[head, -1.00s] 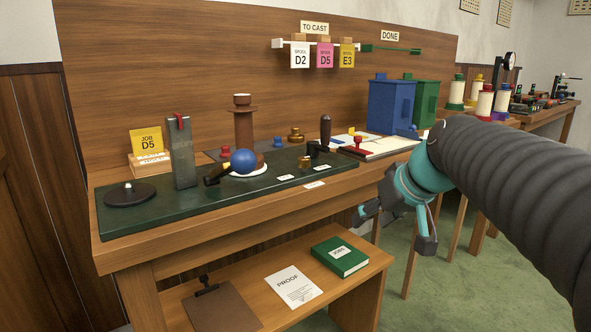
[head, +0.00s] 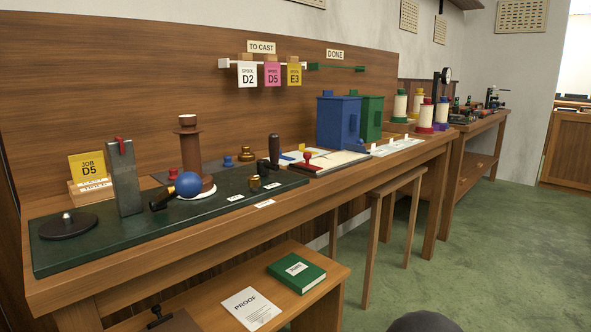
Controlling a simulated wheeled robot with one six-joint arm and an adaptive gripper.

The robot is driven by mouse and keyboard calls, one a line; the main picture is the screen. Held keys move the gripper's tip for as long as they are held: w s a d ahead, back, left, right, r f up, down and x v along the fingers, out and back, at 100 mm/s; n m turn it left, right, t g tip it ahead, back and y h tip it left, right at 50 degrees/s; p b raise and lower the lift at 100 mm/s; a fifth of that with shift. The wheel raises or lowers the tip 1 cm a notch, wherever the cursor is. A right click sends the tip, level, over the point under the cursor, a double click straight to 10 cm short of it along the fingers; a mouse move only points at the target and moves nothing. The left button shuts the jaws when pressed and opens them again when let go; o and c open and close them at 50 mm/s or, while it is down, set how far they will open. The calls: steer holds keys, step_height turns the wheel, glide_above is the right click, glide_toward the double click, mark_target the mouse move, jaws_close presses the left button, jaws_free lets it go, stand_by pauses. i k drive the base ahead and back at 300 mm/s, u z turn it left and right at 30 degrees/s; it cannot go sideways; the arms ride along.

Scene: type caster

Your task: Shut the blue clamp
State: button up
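A blue ball (head: 188,184) on a short dark lever (head: 162,200) sits on the dark green bench plate (head: 90,247), in front of a brown flanged column (head: 190,153). It is the only blue clamp-like part I can make out; the lever slants down to the left from the ball. Whether the clamp is open or shut I cannot tell. A white disc shows partly under the ball. My gripper is out of view; only a dark rounded piece of my arm shows at the bottom edge.
A grey upright block (head: 125,178) and a black disc (head: 68,225) stand left of the ball. Blue box (head: 338,122) and green box stand further back. A stool (head: 376,235) stands at the bench front; green floor is clear at right.

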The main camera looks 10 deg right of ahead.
mark_target(357, 148)
steer(key=z, duration=1.4)
steer(key=i, duration=3.1)
steer(key=u, duration=3.1)
